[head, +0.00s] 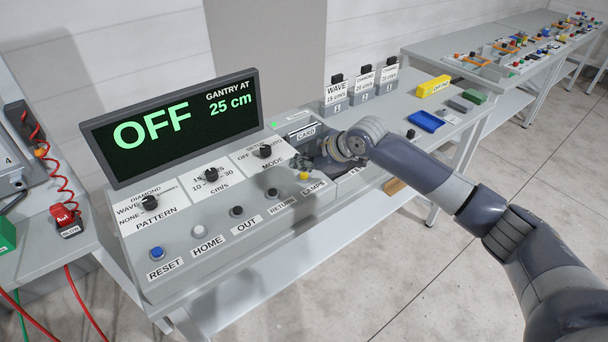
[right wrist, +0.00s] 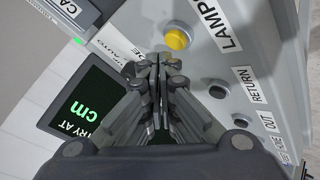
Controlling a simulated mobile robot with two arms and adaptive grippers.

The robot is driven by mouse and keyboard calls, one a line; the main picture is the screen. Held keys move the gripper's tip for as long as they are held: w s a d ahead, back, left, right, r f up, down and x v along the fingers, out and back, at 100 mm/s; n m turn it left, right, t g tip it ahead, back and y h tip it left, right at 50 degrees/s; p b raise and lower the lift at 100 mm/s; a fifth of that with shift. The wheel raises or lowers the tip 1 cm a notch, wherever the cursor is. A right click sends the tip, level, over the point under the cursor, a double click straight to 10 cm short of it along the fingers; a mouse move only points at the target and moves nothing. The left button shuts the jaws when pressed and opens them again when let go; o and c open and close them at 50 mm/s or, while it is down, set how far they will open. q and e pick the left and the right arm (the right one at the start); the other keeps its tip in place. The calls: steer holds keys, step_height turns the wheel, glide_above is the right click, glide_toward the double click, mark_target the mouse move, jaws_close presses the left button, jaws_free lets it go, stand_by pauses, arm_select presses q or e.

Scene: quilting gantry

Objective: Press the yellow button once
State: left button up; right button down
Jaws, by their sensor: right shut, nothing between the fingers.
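The yellow button (head: 303,176) sits on the sloping grey control panel, beside the label LAMPS. It also shows in the right wrist view (right wrist: 177,39), unobstructed. My right gripper (head: 299,163) is over the panel close to the button, with its arm coming in from the right. In the right wrist view its fingers (right wrist: 160,60) are together and empty, with the tips just below the button in the picture. I see a gap in that view, but cannot tell the tips' height over the panel. My left gripper is not in view.
Other buttons, RETURN (head: 272,192), OUT (head: 236,211), HOME (head: 199,231) and blue RESET (head: 157,253), line the panel edge. The MODE knob (head: 265,151) is close by. The display (head: 172,124) reads OFF, gantry at 25 cm. A blue tray (head: 426,121) lies at right.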

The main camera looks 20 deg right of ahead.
mark_target(302, 177)
steer(key=shift+f, duration=0.15)
steer(key=shift+f, duration=0.25)
steer(key=shift+f, duration=0.5)
stand_by(0.8)
stand_by(0.4)
steer(key=shift+r+p, duration=0.9)
step_height(302, 177, up, 5)
steer(key=p, duration=0.4)
steer(key=shift+p, duration=0.4)
